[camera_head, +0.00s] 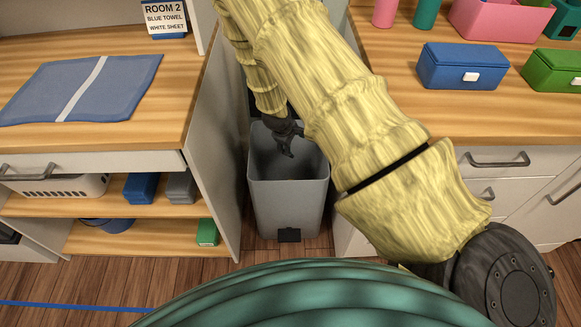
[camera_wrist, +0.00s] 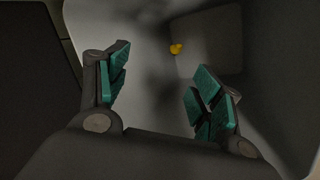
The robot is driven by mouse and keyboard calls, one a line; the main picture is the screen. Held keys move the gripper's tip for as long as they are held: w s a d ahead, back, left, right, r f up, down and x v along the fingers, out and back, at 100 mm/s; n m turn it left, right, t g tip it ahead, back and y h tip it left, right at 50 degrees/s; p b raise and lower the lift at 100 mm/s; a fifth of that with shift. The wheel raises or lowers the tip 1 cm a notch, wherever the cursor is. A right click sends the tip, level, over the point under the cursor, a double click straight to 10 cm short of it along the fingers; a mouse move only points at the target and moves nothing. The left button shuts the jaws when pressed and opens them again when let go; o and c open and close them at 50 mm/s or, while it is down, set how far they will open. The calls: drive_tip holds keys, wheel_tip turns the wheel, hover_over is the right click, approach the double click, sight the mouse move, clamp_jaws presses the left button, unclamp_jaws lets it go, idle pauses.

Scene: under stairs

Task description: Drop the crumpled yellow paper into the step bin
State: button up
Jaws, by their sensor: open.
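The step bin (camera_head: 287,200) is a grey open-topped bin with a black pedal, standing on the floor between the two counters. My gripper (camera_head: 287,150) is over the bin's open mouth, pointing down. In the wrist view my gripper (camera_wrist: 160,92) is open, its two green-padded fingers apart with nothing between them. The crumpled yellow paper (camera_wrist: 176,48) shows small in the wrist view, beyond the fingertips and inside the grey walls of the bin. It is apart from both fingers. The head view does not show the paper; the bin's inside is mostly hidden there.
The right counter (camera_head: 385,75) holds a blue box (camera_head: 462,66), a green box (camera_head: 555,70) and a pink bin (camera_head: 505,20). Cabinet sides stand close on both sides of the bin.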

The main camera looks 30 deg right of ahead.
drive_tip(key=v, duration=1.2)
